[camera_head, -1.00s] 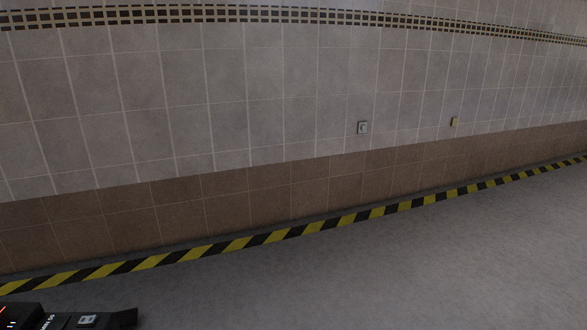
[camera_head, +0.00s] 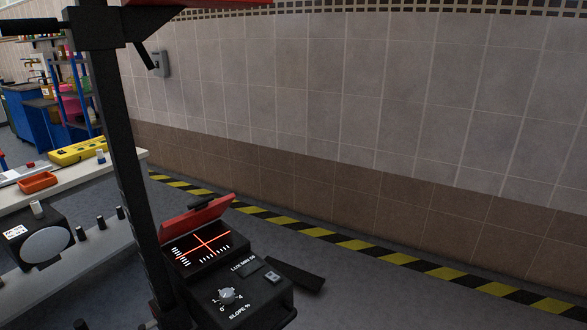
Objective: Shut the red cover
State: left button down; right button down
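The red cover (camera_head: 196,216) is on a black box-shaped device (camera_head: 238,285) at the lower middle of the head view. The cover stands raised and tilted at the back edge of a dark screen (camera_head: 203,246) with a bright red-orange cross and white bars. The device also has a knob (camera_head: 227,295) and a small switch (camera_head: 272,278) on its top. Neither of my grippers is in view.
A black upright post (camera_head: 128,170) stands left of the device. A white workbench (camera_head: 75,190) with a red tray (camera_head: 38,181) is at the left. A tiled wall and striped floor tape (camera_head: 400,258) lie behind, with bare floor between.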

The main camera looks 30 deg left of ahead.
aim_at(204, 212)
jog(key=i+u, duration=0.1)
jog(key=u, duration=0.35)
jog(key=l+u, duration=0.2)
jog(key=u, duration=0.3)
jog(key=i+l+u, duration=0.1)
jog(key=u, duration=0.35)
